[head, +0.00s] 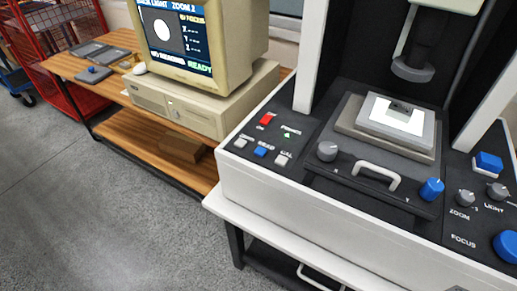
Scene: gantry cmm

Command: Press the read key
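The read key (261,150) is a small blue key on the left part of the measuring machine's dark front panel (311,127). It sits in a row between two white keys, one at its left (240,142) and the CAL key (282,159) at its right. The label above the blue key is small but looks like READ. Nothing covers it. Neither of my grippers shows in the head view.
A red switch (266,118) and a green lamp (287,135) sit behind the keys. A grey knob (327,151), blue knob (431,189) and stage handle (376,175) are to the right. The monitor (190,40) reads NO READING, READY. Grey floor lies open at left.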

